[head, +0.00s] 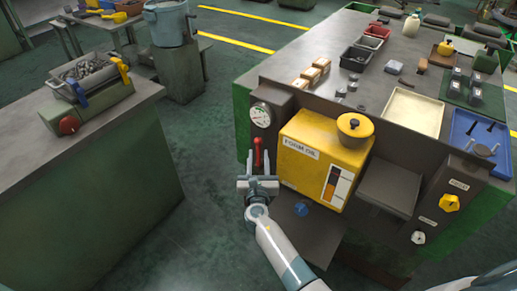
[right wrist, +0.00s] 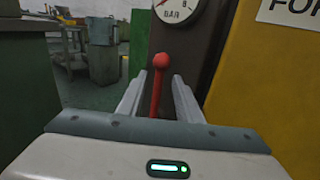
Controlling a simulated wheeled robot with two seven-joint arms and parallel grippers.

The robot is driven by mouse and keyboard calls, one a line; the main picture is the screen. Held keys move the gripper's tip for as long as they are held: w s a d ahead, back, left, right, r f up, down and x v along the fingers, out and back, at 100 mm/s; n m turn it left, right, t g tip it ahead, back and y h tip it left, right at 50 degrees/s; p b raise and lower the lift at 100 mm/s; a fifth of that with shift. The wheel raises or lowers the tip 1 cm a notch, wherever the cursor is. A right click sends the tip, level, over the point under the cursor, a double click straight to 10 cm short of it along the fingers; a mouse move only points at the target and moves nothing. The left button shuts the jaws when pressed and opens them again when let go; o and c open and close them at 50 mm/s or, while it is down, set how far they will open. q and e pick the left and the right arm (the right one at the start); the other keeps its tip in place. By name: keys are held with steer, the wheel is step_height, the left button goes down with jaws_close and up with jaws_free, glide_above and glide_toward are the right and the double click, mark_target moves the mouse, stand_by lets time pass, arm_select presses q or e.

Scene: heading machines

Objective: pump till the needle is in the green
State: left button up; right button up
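The red pump lever (head: 258,152) with its round knob stands upright on the front of the machine, below the round white gauge (head: 260,115). My right gripper (head: 263,165) is open, its two fingers pointing at the lever, one to each side of it. In the right wrist view the red lever (right wrist: 158,85) shows between the spread fingers, with a gap on both sides; I cannot tell how deep it sits between them. The gauge (right wrist: 180,8) is cut off at the top there, marked BAR. The needle and green zone are too small to read. My left gripper is not in view.
A grey shelf (head: 388,187) juts out further right. A bench (head: 125,97) stands at left, with open floor (head: 205,150) between.

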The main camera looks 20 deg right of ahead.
mark_target(259, 147)
steer(key=shift+x, duration=2.1)
